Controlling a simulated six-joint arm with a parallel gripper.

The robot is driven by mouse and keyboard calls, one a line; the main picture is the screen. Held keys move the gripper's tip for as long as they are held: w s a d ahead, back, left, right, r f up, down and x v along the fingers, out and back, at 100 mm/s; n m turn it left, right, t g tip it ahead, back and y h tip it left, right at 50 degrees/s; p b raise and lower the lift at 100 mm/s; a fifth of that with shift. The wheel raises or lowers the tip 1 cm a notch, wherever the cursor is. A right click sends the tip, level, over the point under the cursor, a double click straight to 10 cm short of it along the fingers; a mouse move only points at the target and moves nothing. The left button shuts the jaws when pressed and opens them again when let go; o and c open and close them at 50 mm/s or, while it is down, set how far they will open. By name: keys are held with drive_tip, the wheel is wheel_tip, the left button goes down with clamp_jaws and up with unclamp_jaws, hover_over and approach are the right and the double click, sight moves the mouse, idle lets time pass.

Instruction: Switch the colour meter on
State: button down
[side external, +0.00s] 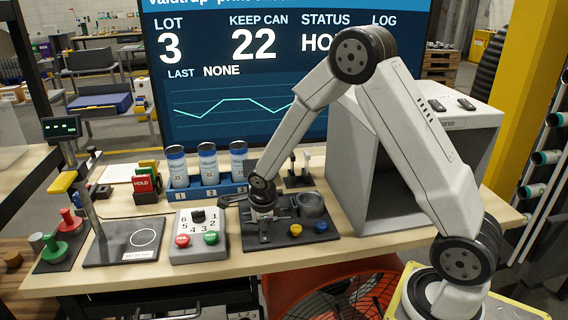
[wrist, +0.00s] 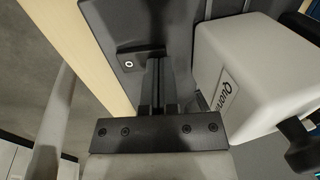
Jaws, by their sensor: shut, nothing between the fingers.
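My gripper (side external: 263,226) points down over a dark plate (side external: 320,230) with a yellow and a blue button and a grey cup. Its fingers are shut and empty. In the wrist view the closed fingers (wrist: 159,68) are beside a small button with a white ring (wrist: 128,64) on a dark surface; I cannot tell whether they touch it. A white box (wrist: 240,75) with partly readable lettering is to their right. A post with a lit green display (side external: 60,127) stands at the left in the side view. I cannot tell which device is the colour meter.
A grey control box (side external: 197,250) with a dial and red and green buttons is left of my gripper. Printed cans (side external: 207,162) stand in a blue rack behind. A large grey booth (side external: 440,175) is to the right. The bench's front edge (side external: 210,272) is close.

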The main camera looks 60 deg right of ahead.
drive_tip(key=shift+d+f, duration=0.1)
drive_tip(key=shift+f, duration=0.15)
drive_tip(key=shift+s+r, duration=0.1)
idle(0.6)
drive_tip(key=shift+s+a+r, duration=0.15)
drive_tip(key=shift+s+a, duration=0.25)
drive_tip(key=shift+a, duration=0.15)
wheel_tip(320, 180, up, 14)
drive_tip(key=w+d, duration=0.2)
drive_tip(key=shift+d, duration=0.15)
idle(0.6)
drive_tip(key=shift+f, duration=0.2)
